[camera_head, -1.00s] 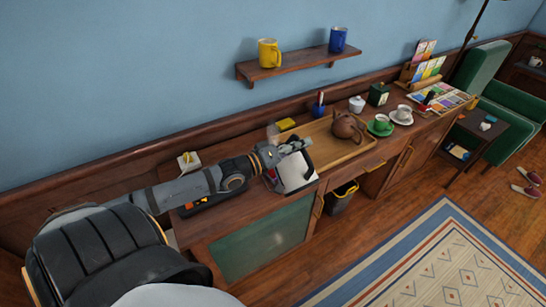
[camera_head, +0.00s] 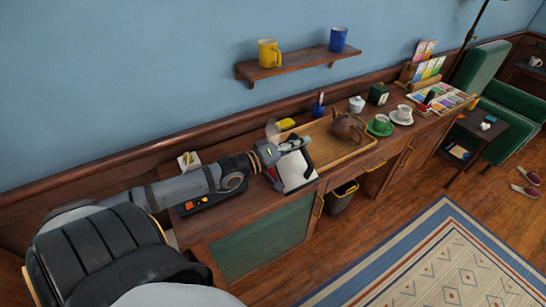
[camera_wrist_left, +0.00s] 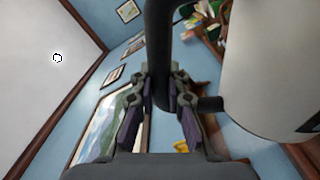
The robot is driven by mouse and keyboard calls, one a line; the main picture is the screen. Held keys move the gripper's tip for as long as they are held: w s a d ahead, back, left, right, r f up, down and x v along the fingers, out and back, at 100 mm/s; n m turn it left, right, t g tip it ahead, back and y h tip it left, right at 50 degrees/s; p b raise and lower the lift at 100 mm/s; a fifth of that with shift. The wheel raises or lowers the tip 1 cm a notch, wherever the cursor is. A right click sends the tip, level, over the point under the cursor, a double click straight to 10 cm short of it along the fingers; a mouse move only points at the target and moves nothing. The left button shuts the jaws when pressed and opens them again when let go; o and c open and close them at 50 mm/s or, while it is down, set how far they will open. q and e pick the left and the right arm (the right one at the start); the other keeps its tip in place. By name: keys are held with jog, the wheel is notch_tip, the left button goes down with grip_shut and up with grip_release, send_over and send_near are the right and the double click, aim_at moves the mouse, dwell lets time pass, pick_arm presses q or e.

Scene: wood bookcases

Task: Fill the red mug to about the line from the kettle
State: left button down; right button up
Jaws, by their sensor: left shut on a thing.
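My left gripper (camera_head: 290,146) is shut on the black handle of the white kettle (camera_head: 298,174), at the front edge of the wooden desk. In the left wrist view, the dark handle (camera_wrist_left: 160,50) passes between the fingers, and the kettle's white body (camera_wrist_left: 275,65) fills the right side. A small red patch (camera_head: 270,173) shows just left of the kettle. It is mostly hidden by my arm and the kettle, and I cannot tell whether it is the red mug. The mug's line and any water are not visible. My right gripper is not in view.
A wooden tray (camera_head: 346,154) with a brown teapot (camera_head: 346,127) lies right of the kettle. Green (camera_head: 380,125) and white (camera_head: 403,114) cups stand beyond it. A dark base with orange lights (camera_head: 196,204) sits under my forearm. Yellow (camera_head: 268,53) and blue (camera_head: 338,39) mugs stand on the shelf.

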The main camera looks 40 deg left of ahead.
aim_at(305, 161)
pick_arm(q)
jog(key=shift+w+a+r+n, duration=0.3)
jog(key=shift+a+r+n, duration=0.25)
jog(key=shift+a, duration=0.1)
dwell(2.1)
jog(key=d+f+m+b, duration=0.1)
jog(key=s+d+f+b, duration=0.1)
jog(key=d+f+m, duration=0.1)
jog(key=f, duration=0.1)
jog(key=shift+s+d+m+b, duration=0.35)
jog(key=shift+d+b, duration=0.05)
jog(key=shift+s+d+r+m, duration=0.15)
jog(key=shift+s+d+m, duration=0.15)
jog(key=shift+d+m, duration=0.55)
jog(key=shift+r, duration=0.2)
jog(key=shift+s+d+f+m, duration=0.15)
jog(key=shift+d+f+m, duration=0.05)
jog(key=shift+d+m, duration=0.15)
jog(key=s+d+f+m+b, duration=0.3)
jog(key=d+f+m+b, duration=0.5)
jog(key=b, duration=1.2)
notch_tip(305, 161, down, 4)
jog(key=shift+s+d+r, duration=0.1)
jog(key=shift+s+d, duration=0.2)
jog(key=shift+d, duration=0.1)
